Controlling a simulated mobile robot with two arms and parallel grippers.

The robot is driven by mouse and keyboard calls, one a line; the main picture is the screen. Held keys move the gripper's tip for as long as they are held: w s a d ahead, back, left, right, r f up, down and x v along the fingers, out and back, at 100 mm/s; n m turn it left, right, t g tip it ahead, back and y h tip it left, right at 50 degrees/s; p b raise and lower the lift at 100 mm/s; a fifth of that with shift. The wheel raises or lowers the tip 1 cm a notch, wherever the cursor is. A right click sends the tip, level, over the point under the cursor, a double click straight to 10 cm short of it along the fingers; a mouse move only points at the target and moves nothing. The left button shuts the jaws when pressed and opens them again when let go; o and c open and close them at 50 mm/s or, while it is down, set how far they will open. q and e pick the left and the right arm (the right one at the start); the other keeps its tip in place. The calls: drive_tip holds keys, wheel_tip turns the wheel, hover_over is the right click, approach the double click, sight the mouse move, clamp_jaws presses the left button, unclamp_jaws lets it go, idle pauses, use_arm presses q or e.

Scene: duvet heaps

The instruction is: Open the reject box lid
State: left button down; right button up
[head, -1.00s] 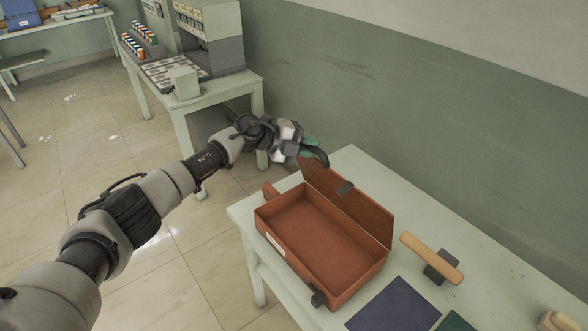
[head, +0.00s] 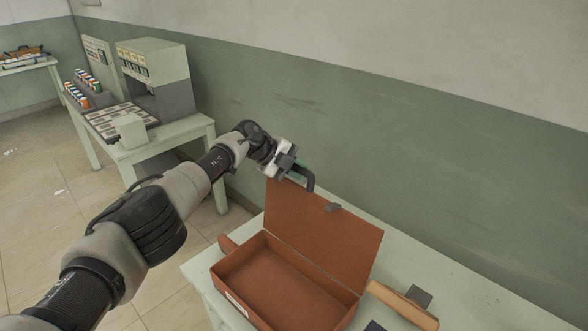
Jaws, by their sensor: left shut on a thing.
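The reject box (head: 238,268) is a reddish-brown case on the pale green table, with a light label on its front side. Its lid (head: 330,237) stands up at the back, and the inside looks empty. My left gripper (head: 300,177) is at the lid's upper left corner, shut on the lid's edge as far as I can see. The exact contact is partly hidden by the gripper itself. A small dark latch piece (head: 333,208) sits on the lid's top edge. My right gripper is not in view.
A wooden-handled tool (head: 403,303) and a dark block (head: 419,296) lie right of the box. The pale green table (head: 450,285) has bare room behind them, along the wall. A second table with a grey-green machine (head: 158,80) stands at the back left.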

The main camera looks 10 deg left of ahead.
use_arm(q)
drive_tip(key=shift+s+f, duration=0.15)
drive_tip(key=shift+f, duration=0.35)
drive_tip(key=c, duration=1.1)
unclamp_jaws()
drive_tip(key=shift+r, duration=0.15)
drive_tip(key=shift+a+r, duration=0.45)
drive_tip(key=shift+a, duration=0.05)
drive_tip(key=b+v, duration=0.1)
drive_tip(key=v, duration=0.8)
drive_tip(key=shift+r+b, duration=0.25)
drive_tip(key=shift+b, duration=0.15)
drive_tip(key=shift+s, duration=0.1)
